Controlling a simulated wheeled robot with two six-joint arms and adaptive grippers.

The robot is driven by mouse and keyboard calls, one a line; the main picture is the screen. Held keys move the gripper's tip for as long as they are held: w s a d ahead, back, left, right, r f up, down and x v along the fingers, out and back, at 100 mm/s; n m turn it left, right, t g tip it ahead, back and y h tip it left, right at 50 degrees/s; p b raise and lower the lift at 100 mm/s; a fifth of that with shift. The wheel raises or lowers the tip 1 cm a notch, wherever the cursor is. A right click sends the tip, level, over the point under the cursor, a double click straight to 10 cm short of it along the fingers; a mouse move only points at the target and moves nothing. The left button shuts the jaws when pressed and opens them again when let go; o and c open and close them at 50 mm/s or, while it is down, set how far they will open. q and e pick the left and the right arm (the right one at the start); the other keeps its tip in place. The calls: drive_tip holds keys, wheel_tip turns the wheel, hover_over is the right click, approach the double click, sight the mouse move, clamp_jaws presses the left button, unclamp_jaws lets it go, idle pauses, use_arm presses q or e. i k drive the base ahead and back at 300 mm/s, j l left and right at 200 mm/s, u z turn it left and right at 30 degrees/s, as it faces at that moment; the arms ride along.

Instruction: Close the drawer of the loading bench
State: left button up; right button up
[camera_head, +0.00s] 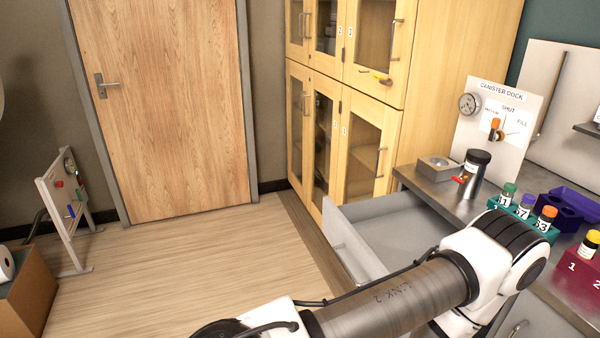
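The drawer (387,222) of the loading bench (428,186) stands pulled out to the left from under the bench's metal top. Its grey inside shows and looks empty where I can see it. Its front panel (352,252) faces left, toward the open floor. One of my arms crosses the lower right of the view, in front of the near part of the drawer and bench. The grippers of both my arms are out of view, so I cannot see whether either touches the drawer.
On the bench stand a dark canister (474,174), a metal block (437,168), and racks of colour-capped vials (525,205). The canister dock panel (497,125) rises behind. A wooden cabinet (345,130) stands beyond the drawer.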

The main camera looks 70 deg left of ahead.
sight(372, 239)
drive_tip(key=i+j+u, duration=0.1)
drive_tip(key=u, duration=0.3)
drive_tip(key=i+u, duration=0.15)
drive_tip(key=u, duration=0.25)
drive_tip(key=i+j+u, duration=0.1)
drive_tip(key=u, duration=0.35)
drive_tip(key=i+u, duration=0.2)
drive_tip(key=u, duration=0.2)
drive_tip(key=i+l+u, duration=0.1)
drive_tip(key=u, duration=0.3)
